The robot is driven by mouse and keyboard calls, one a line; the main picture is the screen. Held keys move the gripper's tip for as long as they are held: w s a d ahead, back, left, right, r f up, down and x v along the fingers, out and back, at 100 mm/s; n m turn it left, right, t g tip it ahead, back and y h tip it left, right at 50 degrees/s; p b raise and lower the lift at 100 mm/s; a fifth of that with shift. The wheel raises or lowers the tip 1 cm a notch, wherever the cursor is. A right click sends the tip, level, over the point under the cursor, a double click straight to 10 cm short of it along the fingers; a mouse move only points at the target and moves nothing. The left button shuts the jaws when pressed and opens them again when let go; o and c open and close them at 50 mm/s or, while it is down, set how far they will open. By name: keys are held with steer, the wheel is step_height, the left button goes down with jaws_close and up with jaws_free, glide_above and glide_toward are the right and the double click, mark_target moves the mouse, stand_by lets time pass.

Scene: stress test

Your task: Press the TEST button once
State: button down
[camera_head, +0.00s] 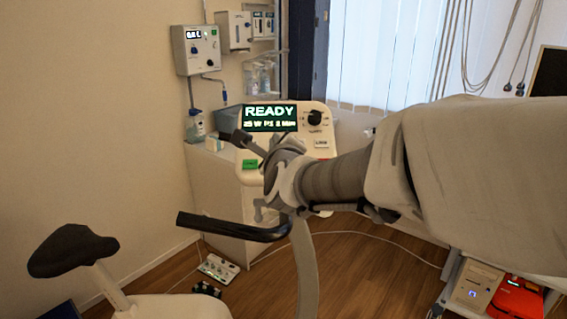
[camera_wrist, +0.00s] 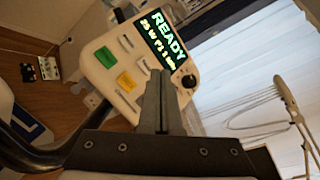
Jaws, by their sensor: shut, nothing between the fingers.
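The exercise bike's cream console (camera_head: 315,124) faces me, its screen (camera_head: 270,118) reading READY with a smaller line below. In the wrist view the console (camera_wrist: 112,73) is tilted and shows a green button (camera_wrist: 104,57), a yellow button (camera_wrist: 125,82) and pale buttons beside them. Their labels are too small to read, so I cannot tell which is TEST. My gripper (camera_head: 240,138) is shut and empty, in front of the console's left side. In the wrist view its fingertips (camera_wrist: 160,74) overlap the console near the screen's lower edge and hide part of the panel; contact cannot be told.
A black knob (camera_head: 315,118) sits right of the screen. The bike's black handlebar (camera_head: 235,228) and saddle (camera_head: 72,250) stand nearer, at the left. A wall box (camera_head: 196,48) hangs behind. A white power strip (camera_head: 218,268) and cables lie on the wooden floor.

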steer(key=w+f+b, duration=0.5)
steer(key=f, duration=0.1)
steer(key=shift+f, duration=0.3)
steer(key=shift+f, duration=0.1)
stand_by(1.9)
steer(key=shift+w+a+f+b, duration=0.1)
steer(key=shift+w+f+b, duration=0.15)
steer(key=shift+b, duration=0.5)
steer(key=shift+w+f+b, duration=0.25)
steer(key=shift+f+b, duration=0.05)
steer(key=shift+b, duration=0.35)
stand_by(0.4)
steer(key=shift+r, duration=0.15)
steer(key=shift+s+r, duration=0.45)
stand_by(0.4)
